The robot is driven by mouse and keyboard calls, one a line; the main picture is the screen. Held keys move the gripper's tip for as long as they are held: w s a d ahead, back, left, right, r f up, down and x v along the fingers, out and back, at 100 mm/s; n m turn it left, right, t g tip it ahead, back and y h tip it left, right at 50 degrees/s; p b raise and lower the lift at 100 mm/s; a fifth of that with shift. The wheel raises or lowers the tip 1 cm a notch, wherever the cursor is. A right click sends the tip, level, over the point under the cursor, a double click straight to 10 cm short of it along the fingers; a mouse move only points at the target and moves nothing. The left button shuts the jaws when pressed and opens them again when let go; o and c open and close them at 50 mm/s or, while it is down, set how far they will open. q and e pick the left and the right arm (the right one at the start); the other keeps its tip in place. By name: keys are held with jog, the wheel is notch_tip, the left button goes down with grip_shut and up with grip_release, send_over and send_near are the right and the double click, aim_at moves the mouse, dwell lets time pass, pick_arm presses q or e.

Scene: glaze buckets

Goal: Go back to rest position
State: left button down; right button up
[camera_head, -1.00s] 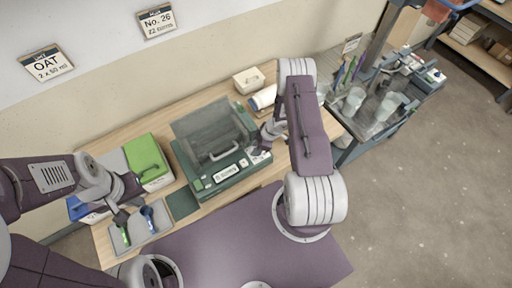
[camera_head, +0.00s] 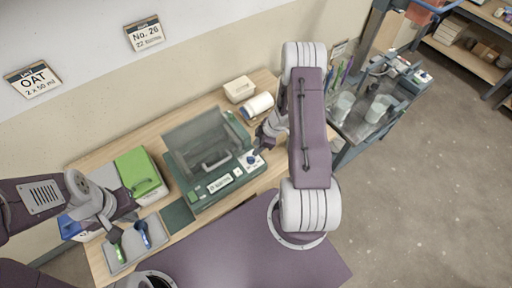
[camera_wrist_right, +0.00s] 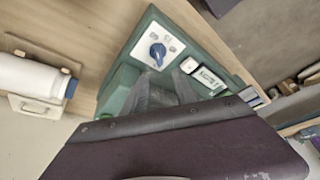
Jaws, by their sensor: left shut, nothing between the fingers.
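My left gripper (camera_head: 112,231) is above the grey tray (camera_head: 125,259) at the left of the table. Its fingers are shut and hold nothing. A green-handled tool (camera_head: 118,251) and a blue-handled tool (camera_head: 143,234) lie in that tray, close to the gripper. My right gripper (camera_head: 257,151) is at the right front corner of the green machine (camera_head: 212,194), near its blue knob. The right wrist view shows the knob (camera_wrist_right: 158,52) uncovered beside the fingers. The arm cover hides much of that gripper, and its opening is unclear.
A green-lidded box (camera_head: 138,170) stands left of the machine. A white bottle (camera_head: 257,106) and a cream box (camera_head: 239,89) are behind it. A cart with clear cups (camera_head: 342,107) stands to the right. Open floor lies at the lower right.

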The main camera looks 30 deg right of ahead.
jog(key=w+d+r+m+t+h+b, duration=0.1)
jog(key=w+r+m+t+h+b, duration=0.15)
jog(key=r+m+h+b, duration=0.35)
jog(key=s+a+r+m+g+y+b, duration=0.1)
jog(key=s+a+m+g+b, duration=0.3)
jog(key=s+a, duration=0.7)
jog(key=s+m+y+b, duration=0.1)
jog(key=s+b, duration=0.1)
jog(key=s, duration=0.1)
jog(key=shift+y+b, duration=0.3)
jog(key=shift+b, duration=0.1)
jog(key=shift+a, duration=0.1)
jog(key=shift+s, duration=0.15)
